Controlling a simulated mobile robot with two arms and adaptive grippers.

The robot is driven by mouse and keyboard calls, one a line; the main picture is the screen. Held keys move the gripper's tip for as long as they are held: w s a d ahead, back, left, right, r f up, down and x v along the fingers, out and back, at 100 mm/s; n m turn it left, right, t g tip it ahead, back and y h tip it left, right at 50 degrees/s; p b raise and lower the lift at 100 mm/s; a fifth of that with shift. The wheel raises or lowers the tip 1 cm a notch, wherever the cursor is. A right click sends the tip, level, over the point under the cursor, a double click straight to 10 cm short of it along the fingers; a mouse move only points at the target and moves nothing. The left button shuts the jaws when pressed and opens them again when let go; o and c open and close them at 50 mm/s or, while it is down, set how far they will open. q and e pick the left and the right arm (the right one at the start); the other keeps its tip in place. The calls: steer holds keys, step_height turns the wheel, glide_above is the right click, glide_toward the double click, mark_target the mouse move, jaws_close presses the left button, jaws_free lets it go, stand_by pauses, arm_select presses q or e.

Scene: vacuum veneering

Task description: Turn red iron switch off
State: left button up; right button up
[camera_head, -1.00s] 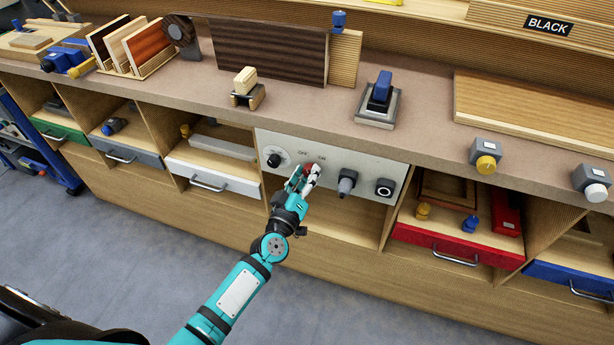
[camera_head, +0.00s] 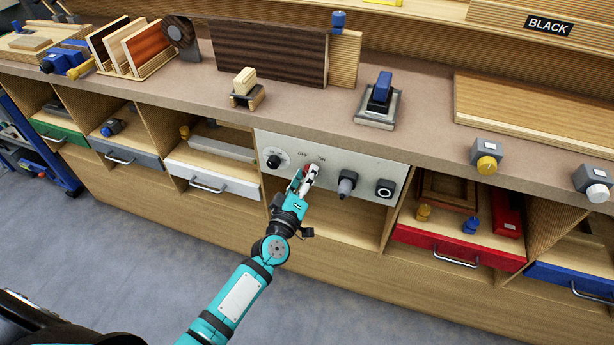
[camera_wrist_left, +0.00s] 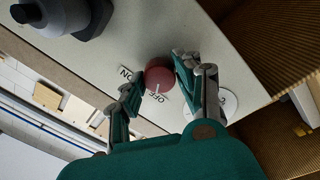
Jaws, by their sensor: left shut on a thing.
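The red iron switch is a round red knob on the pale control panel (camera_head: 392,168). In the left wrist view the red knob (camera_wrist_left: 158,76) sits between the two fingers, its short white mark on the side of the OFF label (camera_wrist_left: 158,98). The ON label (camera_wrist_left: 126,73) is beside it. My left gripper (camera_head: 309,170) reaches up to the panel and is shut on the knob; it also shows in the left wrist view (camera_wrist_left: 155,76). In the head view the fingers hide most of the knob. My right gripper is in neither view.
On the same panel are a black dial (camera_head: 273,161) to the left, a grey protruding knob (camera_head: 347,184) and a black round button (camera_head: 384,188) to the right. The bench top (camera_head: 300,112) overhangs above. A white drawer (camera_head: 212,178) and a red drawer (camera_head: 457,243) flank the panel.

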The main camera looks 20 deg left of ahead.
arm_select(q)
steer(key=o, duration=1.2)
steer(key=shift+c, duration=0.2)
steer(key=s, duration=1.2)
steer(key=shift+a+f, duration=0.3)
steer(key=shift+a, duration=0.1)
steer(key=s+f+m+g+p, duration=0.1)
steer(key=s+f+m+g, duration=0.25)
steer(key=f, duration=0.65)
steer(key=s+f+m+g+p, duration=0.1)
steer(key=s+f+m+g, duration=0.3)
steer(key=f, duration=0.6)
steer(key=s+f+m+g+p, duration=0.1)
steer(key=s+f+g, duration=0.1)
steer(key=s+f, duration=0.6)
steer(key=s+a+f+m+g, duration=0.1)
steer(key=s+f+g, duration=0.1)
steer(key=s+f, duration=0.2)
steer(key=s+a+f+m+g+p, duration=0.1)
steer(key=s+f, duration=0.4)
steer(key=s, duration=0.6)
steer(key=s+a+f+m+g+y+p, duration=0.1)
steer(key=s+a+f+m+g, duration=0.1)
steer(key=s+f+g, duration=0.3)
steer(key=s+a, duration=0.1)
steer(key=s, duration=0.2)
steer(key=shift+s+a+m, duration=0.2)
steer(key=shift+a+m, duration=0.05)
steer(key=shift+m, duration=0.1)
